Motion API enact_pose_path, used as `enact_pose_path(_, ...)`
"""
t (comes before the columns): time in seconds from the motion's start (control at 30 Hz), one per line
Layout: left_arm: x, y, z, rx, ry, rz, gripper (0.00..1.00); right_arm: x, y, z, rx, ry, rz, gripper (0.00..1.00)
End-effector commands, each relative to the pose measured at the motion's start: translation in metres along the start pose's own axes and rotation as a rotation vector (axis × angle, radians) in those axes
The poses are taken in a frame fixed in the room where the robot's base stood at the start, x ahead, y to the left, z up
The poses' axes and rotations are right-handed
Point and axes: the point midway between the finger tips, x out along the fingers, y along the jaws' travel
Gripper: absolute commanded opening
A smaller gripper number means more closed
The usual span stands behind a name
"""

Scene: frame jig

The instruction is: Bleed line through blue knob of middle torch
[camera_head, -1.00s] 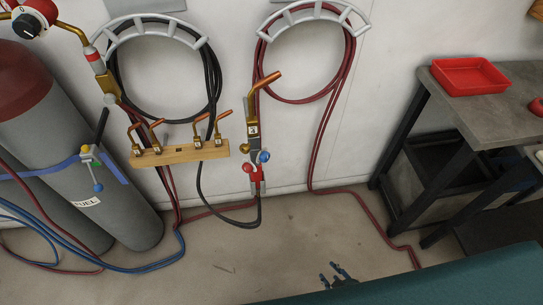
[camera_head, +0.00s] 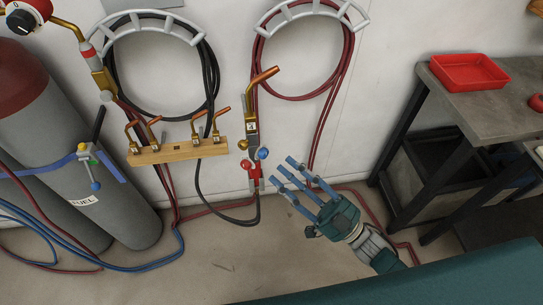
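A torch (camera_head: 251,130) with a copper tip hangs upright against the wall, right of the wooden rack. A blue knob (camera_head: 263,153) is on the right side of its lower body. A red knob (camera_head: 245,164) sits lower on the left side, above red hose fittings (camera_head: 255,177). My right gripper (camera_head: 290,188) is open and empty, its fingers spread and pointing up-left. It is below and right of the blue knob, apart from it in the picture. My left gripper is out of view.
A wooden rack (camera_head: 178,152) holds several copper tips. Black hose (camera_head: 212,80) and red hose (camera_head: 350,75) hang coiled on wall hangers. Grey cylinders (camera_head: 105,205) stand left. A workbench (camera_head: 500,105) with a red tray (camera_head: 468,86) stands right. Hoses cross the floor.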

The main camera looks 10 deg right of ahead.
Motion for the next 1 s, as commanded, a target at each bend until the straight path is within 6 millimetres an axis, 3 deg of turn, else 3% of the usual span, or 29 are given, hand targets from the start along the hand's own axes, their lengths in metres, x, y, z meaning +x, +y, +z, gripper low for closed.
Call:
enact_pose_path(0.1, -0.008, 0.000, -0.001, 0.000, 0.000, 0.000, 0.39, 0.024, 0.001, -0.003, -0.001, 0.002, 0.002, 0.40)
enact_pose_path(0.3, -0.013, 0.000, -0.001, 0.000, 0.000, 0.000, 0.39, 0.046, 0.001, 0.000, 0.000, -0.001, 0.002, 0.40)
enact_pose_path(0.67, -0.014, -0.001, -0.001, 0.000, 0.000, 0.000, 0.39, 0.051, 0.001, 0.001, -0.001, -0.002, 0.002, 0.40)
enact_pose_path(0.87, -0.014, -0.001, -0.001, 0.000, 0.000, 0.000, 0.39, 0.051, 0.001, 0.001, -0.001, -0.002, 0.002, 0.04)
enact_pose_path(1.0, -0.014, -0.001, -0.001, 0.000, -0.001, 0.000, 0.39, 0.051, 0.001, 0.001, -0.001, -0.003, 0.002, 0.00)
